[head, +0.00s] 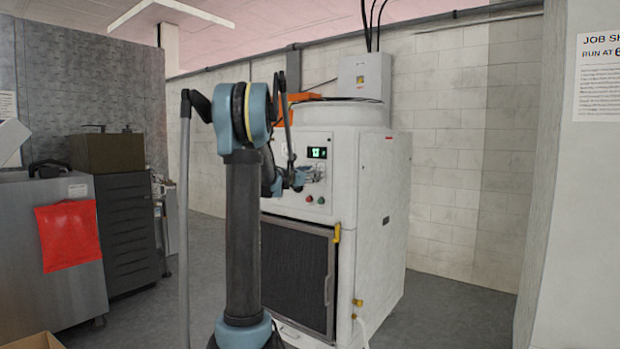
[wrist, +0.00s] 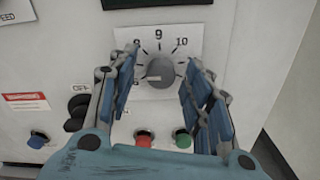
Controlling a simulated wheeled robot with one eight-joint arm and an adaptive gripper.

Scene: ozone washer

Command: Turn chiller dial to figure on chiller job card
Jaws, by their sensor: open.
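The chiller (head: 385,200) is a tall white cabinet. Its grey round dial (wrist: 160,73) sits on a white scale plate with 8, 9 and 10 readable along the top; other figures are hidden by my fingers. A pale pointer mark on the dial appears to face left. My gripper (wrist: 162,62) is open, with one blue-padded finger on each side of the dial; I cannot tell whether they touch it. In the head view my gripper (head: 300,178) is at the chiller's front panel. A job sheet (head: 598,85) on the right wall reads "RUN AT 6", cut off by the frame edge.
A lit green display (head: 317,152) is above the dial area.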

